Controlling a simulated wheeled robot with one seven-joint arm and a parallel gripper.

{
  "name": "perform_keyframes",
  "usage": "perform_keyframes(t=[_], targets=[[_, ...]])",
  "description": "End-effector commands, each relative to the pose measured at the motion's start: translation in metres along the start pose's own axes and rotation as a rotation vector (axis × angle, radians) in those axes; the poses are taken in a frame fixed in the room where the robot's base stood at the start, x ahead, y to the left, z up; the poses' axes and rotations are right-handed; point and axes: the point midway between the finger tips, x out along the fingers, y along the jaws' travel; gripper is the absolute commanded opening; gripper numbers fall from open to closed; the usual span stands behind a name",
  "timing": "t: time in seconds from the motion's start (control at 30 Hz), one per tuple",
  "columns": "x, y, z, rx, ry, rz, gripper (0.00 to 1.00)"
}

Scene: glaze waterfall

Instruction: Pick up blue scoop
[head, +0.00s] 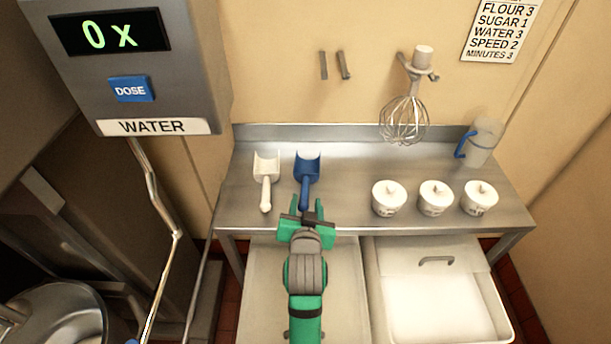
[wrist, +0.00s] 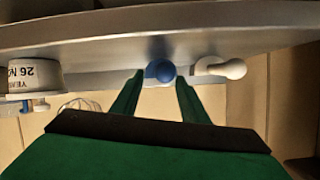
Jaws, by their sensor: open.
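The blue scoop (head: 308,170) lies on the steel table, its handle pointing toward the front edge. My gripper (head: 306,212) is open at the front of the table, in line with the scoop's handle. In the wrist view the end of the blue scoop (wrist: 160,71) shows between the two open green fingers (wrist: 156,88). I cannot tell whether the fingers touch the handle; they are not closed on it. Part of the handle's near end is hidden by my gripper in the head view.
A white scoop (head: 266,178) lies just left of the blue one. Three white lidded pots (head: 435,198) and a clear jug (head: 483,142) stand to the right on the steel table (head: 340,190). A whisk (head: 405,120) hangs on the wall. Bins (head: 440,300) sit below the front edge.

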Motion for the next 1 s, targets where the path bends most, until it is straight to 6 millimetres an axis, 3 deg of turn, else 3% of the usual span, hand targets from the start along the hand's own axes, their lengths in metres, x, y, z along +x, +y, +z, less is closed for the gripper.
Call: perform_keyframes(t=[0.33, 0.6, 0.93, 1.0], targets=[[0.029, -0.003, -0.001, -0.001, 0.000, -0.002, 0.41], [0.064, -0.005, -0.002, 0.000, 0.000, 0.000, 0.41], [0.071, -0.010, -0.001, -0.003, 0.000, -0.007, 0.41], [0.071, -0.010, -0.001, -0.003, 0.000, -0.007, 0.26]])
